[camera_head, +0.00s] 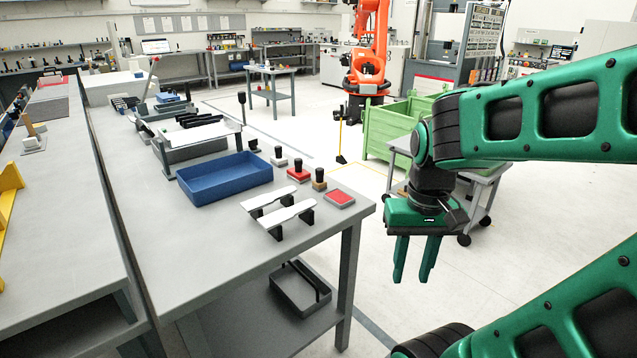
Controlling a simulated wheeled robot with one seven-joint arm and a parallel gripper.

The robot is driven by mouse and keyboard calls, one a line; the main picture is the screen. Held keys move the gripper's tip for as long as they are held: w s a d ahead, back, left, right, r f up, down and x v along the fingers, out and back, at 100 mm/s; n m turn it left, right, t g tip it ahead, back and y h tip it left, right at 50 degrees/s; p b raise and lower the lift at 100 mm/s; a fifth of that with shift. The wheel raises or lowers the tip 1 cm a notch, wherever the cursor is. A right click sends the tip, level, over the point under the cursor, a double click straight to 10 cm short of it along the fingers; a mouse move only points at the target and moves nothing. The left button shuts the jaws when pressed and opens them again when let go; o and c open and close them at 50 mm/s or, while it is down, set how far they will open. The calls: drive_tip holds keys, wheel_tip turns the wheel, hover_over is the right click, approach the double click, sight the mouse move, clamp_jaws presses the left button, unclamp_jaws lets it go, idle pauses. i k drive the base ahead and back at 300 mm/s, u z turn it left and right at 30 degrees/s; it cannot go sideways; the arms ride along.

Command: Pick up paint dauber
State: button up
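Several small black-knobbed tools stand in a row near the right edge of the grey workbench (230,262). One black-knobbed tool (319,178) has a brown base, one (298,168) stands on a red pad, and another (278,155) stands on a pale base. I cannot tell for sure which of them is the paint dauber. A separate red pad (340,198) lies at the right corner of the bench. My green gripper (412,278) hangs fingers down, to the right of the bench and apart from it. Its two fingers are spread with nothing between them.
A blue tray (225,186) stands left of the tools. Two white flat specimens (288,213) rest on black supports in front of the tools. A dark bin (300,290) sits on the lower shelf. A green crate (392,127) and an orange robot arm (368,65) stand behind.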

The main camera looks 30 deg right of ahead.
sight(320, 185)
drive_tip(key=u, duration=0.1)
drive_tip(key=i, duration=1)
drive_tip(key=z, duration=0.1)
